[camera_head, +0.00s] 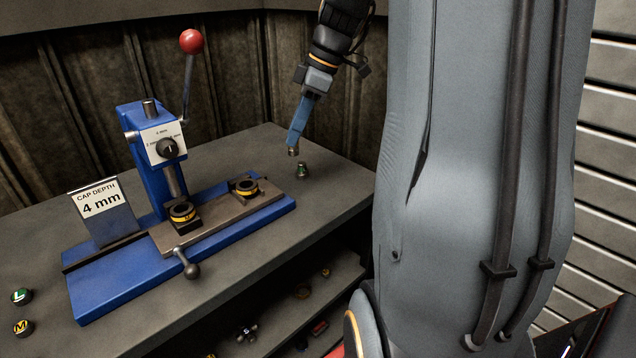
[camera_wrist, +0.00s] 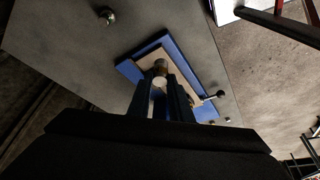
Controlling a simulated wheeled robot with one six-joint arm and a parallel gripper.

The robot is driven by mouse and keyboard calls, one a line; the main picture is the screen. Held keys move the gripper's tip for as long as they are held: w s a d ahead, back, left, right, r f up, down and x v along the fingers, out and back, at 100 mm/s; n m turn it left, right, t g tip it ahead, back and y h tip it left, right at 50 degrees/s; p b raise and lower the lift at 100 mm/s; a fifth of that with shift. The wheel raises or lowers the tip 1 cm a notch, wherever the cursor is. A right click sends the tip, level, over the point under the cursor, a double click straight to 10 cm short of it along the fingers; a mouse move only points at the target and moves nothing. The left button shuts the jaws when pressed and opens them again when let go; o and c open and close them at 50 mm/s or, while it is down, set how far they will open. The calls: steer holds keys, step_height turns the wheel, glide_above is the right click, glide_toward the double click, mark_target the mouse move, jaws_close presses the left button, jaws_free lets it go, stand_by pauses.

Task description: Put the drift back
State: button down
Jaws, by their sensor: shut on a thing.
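My gripper (camera_head: 296,138) is above the far right part of the bench, fingers pointing down. It is shut on a short metal cylinder, the drift (camera_head: 293,151), whose end shows below the fingertips. In the wrist view the drift (camera_wrist: 160,78) shows between the fingers (camera_wrist: 166,88). The drift is clear of the bench top. A similar small metal piece with a green mark (camera_head: 302,171) stands upright on the bench just below and right of the gripper; a small metal piece (camera_wrist: 107,16) also shows in the wrist view.
A blue press (camera_head: 145,150) with a red-knobbed lever stands on a blue base (camera_head: 110,288) with two yellow-ringed holders on its slide. A sign (camera_head: 102,202) reads "CAP DEPTH 4 mm". Caps L (camera_head: 21,297) and M (camera_head: 22,327) lie front left. A lower shelf (camera_head: 290,310) holds small parts.

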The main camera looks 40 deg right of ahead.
steer(key=d+f+m+t+h+p, duration=0.2)
steer(key=d+f+m+h+p, duration=0.25)
steer(key=d+m+p, duration=0.85)
steer(key=shift+a+f+b, duration=0.45)
steer(key=shift+a+f, duration=0.1)
steer(key=shift+f, duration=1.25)
steer(key=shift+a+f+b, duration=0.45)
steer(key=shift+a+f, duration=0.05)
steer(key=shift+f, duration=1.25)
steer(key=shift+a+f+b, duration=0.45)
steer(key=shift+a+f, duration=0.1)
steer(key=shift+f, duration=1.25)
steer(key=shift+f, duration=0.15)
steer(key=c, duration=1.6)
jaws_free()
steer(key=shift+r, duration=0.2)
